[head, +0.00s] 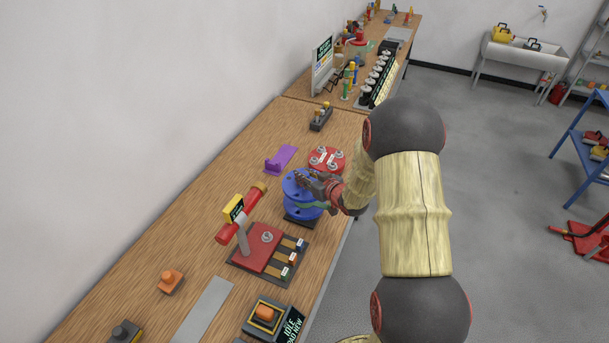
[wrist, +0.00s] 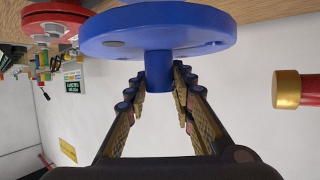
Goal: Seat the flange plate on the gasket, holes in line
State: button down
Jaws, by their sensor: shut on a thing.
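The blue flange plate (head: 292,184) is a round disc with bolt holes and a central stem. My gripper (head: 313,186) is shut on that stem, which shows between the fingers in the wrist view (wrist: 158,68). The disc (wrist: 160,28) lies across the top of that view, with two holes in sight. Below the plate in the head view is another blue round body (head: 298,211) on a dark base. A green edge, perhaps the gasket (head: 314,205), shows at its right side. Whether plate and gasket touch, and how the holes line up, I cannot tell.
A red round flange (head: 327,158) stands just behind. A purple bracket (head: 281,159) is at the back left. A red bar with brass end (head: 242,213) rises on a post in front left; its end also shows in the wrist view (wrist: 298,88). Bare wood lies left.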

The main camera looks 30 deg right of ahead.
aim_at(307, 191)
jog(key=shift+w+f+b, duration=0.1)
jog(key=shift+f+b, duration=1.75)
jog(key=shift+f, duration=0.55)
jog(key=shift+f+b, duration=0.8)
jog(key=shift+f, duration=0.2)
jog(key=c, duration=1.5)
grip_release()
jog(key=shift+f, duration=0.15)
jog(key=shift+o, duration=0.4)
jog(key=shift+s, duration=0.2)
jog(key=shift+s+f, duration=0.1)
jog(key=shift+f, duration=0.15)
jog(key=shift+s+r+p, duration=0.35)
jog(key=shift+s+r, duration=0.2)
jog(key=shift+s, duration=0.2)
jog(key=p+v, duration=0.2)
jog(key=v, duration=0.4)
